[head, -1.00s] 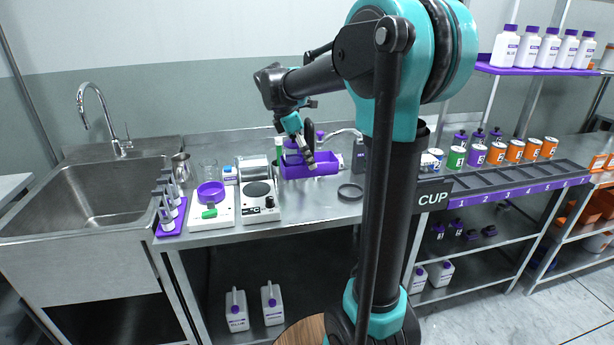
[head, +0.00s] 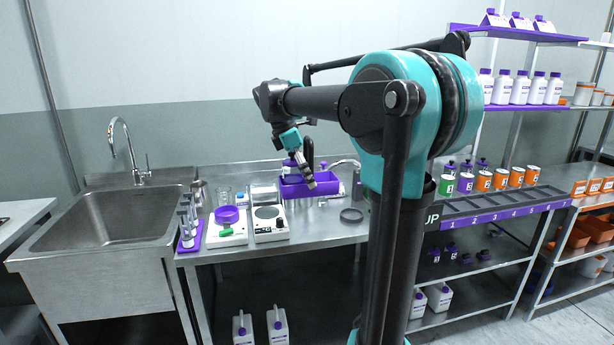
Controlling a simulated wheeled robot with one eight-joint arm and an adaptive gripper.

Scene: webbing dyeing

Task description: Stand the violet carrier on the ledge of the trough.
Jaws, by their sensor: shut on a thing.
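The violet carrier (head: 292,190) is a long open box at the back of the steel counter, right of the white scale. My gripper (head: 310,183) reaches down from the upper left and is shut on the carrier at its near side. The exact grip is too small to see. The carrier looks level, and small grey and pale shapes show just under its lower edge. I cannot tell whether it hangs clear of the counter. I cannot pick out the trough and its ledge with certainty; my arm hides part of the counter's right side.
A steel sink (head: 110,215) is at left. A dark ring (head: 352,215) lies right. A numbered rack (head: 500,212) and shelves stand farther right.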

